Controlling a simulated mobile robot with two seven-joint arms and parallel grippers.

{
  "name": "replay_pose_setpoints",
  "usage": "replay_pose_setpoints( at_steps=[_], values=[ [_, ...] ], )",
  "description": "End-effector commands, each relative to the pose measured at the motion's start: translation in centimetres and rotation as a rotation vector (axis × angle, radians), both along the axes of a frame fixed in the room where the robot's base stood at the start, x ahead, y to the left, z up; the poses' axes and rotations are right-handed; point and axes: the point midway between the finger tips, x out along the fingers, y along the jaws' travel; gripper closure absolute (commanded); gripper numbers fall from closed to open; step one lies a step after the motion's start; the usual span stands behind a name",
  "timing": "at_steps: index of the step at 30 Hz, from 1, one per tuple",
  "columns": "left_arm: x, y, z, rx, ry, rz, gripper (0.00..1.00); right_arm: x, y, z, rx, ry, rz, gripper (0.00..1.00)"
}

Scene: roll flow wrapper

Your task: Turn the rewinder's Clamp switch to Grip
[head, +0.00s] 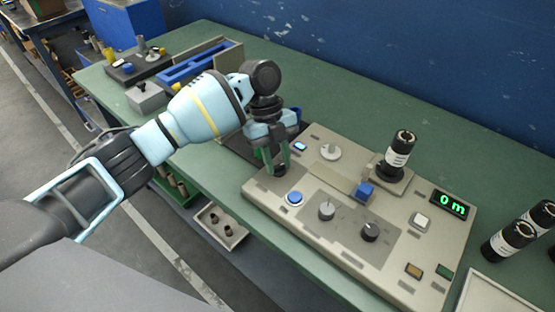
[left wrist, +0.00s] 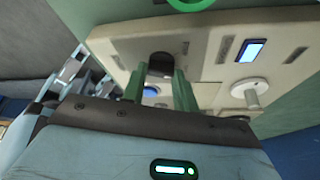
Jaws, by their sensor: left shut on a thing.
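The rewinder (head: 328,282) is a beige panel unit on the green bench. My left gripper (head: 278,170) is over its left end, with green fingers pointing down. In the left wrist view the gripper (left wrist: 161,80) is shut on a small dark knob (left wrist: 161,62), which looks like the Clamp switch; its label is too small to read. In the head view the fingers mostly hide this knob. Its pointer direction cannot be told. My right gripper is not in view.
Near the fingers are a blue button (head: 294,198), a lit blue display (head: 300,146) and a pale spindle disc (head: 331,152). Two grey knobs, a blue block (head: 364,191) and a black roll (head: 400,150) stand further right. The green display (head: 450,204) reads 0 m.

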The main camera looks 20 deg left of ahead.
Motion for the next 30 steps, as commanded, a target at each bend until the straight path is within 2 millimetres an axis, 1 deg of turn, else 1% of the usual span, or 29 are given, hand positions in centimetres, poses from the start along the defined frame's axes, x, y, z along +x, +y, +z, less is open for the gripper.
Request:
replay_pose_setpoints(
  at_steps=[4,10,26,27,30],
  values=[
    [0.07,-0.07,-0.09,0.000,0.000,-0.076,0.94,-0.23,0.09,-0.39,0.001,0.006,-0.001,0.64],
    [0.13,-0.03,0.02,0.001,-0.002,-0.135,0.94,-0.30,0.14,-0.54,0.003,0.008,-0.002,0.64],
    [0.14,-0.02,0.09,0.002,-0.004,-0.157,0.94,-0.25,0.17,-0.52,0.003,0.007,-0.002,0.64],
    [0.14,-0.02,0.10,0.002,-0.004,-0.157,0.67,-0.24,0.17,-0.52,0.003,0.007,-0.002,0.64],
    [0.13,-0.03,0.08,0.001,-0.003,-0.157,0.54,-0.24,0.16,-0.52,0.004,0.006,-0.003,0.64]
  ],
)
